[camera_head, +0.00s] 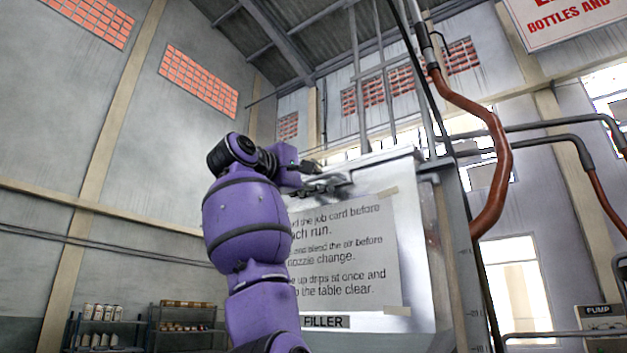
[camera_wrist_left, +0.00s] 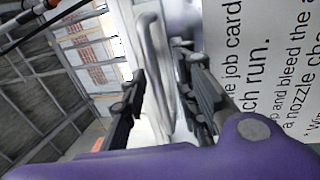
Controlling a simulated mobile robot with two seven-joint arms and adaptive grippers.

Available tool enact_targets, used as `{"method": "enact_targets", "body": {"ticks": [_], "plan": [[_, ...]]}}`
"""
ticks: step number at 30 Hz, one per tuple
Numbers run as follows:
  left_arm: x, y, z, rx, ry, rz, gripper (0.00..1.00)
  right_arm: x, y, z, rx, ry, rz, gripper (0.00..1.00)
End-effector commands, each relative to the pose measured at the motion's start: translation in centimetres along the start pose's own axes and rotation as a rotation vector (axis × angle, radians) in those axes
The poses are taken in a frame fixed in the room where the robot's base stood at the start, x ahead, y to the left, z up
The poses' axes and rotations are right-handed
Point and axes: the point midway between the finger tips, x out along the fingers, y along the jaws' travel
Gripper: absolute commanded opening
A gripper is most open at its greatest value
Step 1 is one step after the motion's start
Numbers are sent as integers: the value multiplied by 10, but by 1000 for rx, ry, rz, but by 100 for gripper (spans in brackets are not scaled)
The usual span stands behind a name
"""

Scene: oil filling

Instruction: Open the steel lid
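The steel lid (camera_head: 375,158) is on top of a steel filler tank (camera_head: 412,235) in the head view and looks closed. My left gripper (camera_head: 322,176) is at the tank's upper front edge, by the lid. In the left wrist view, my left gripper (camera_wrist_left: 168,92) is open. A grey bar handle (camera_wrist_left: 153,60) stands between its two fingers, with a gap to the left finger; whether it touches the right finger is unclear. In the head view, the gripper and wrist hide the handle. My right gripper is in neither view.
A printed instruction sheet (camera_head: 345,250) covers the tank's front below the gripper. A red-brown hose (camera_head: 497,165) and upright pipes (camera_head: 388,95) run behind and right of the tank. Shelves with goods (camera_head: 105,325) stand far off at lower left.

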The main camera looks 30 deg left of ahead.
Motion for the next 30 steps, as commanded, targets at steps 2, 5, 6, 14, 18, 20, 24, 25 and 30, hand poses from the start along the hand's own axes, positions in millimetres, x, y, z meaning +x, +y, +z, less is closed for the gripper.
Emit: {"method": "enact_targets", "body": {"ticks": [2, 5, 6, 14, 18, 20, 24, 25, 30], "plan": [[2, 1, 0, 0, 0, 2, 28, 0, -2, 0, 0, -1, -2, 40], [3, 1, 0, 1, 1, 3, 28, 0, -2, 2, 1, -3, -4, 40], [3, 1, 0, 1, 1, 3, 28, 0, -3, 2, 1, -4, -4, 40], [3, 1, 0, 1, 1, 2, 6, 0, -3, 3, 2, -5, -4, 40], [3, 1, 0, 1, 1, 1, 0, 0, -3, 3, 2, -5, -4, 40], [3, 0, 0, 1, 1, 1, 0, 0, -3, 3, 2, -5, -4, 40], [3, 0, 0, 1, 0, 0, 0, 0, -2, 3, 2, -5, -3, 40], [3, 0, 0, 1, 0, 0, 0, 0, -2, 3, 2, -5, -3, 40], [3, 0, 0, 1, 0, 0, 0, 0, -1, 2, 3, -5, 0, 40]]}}
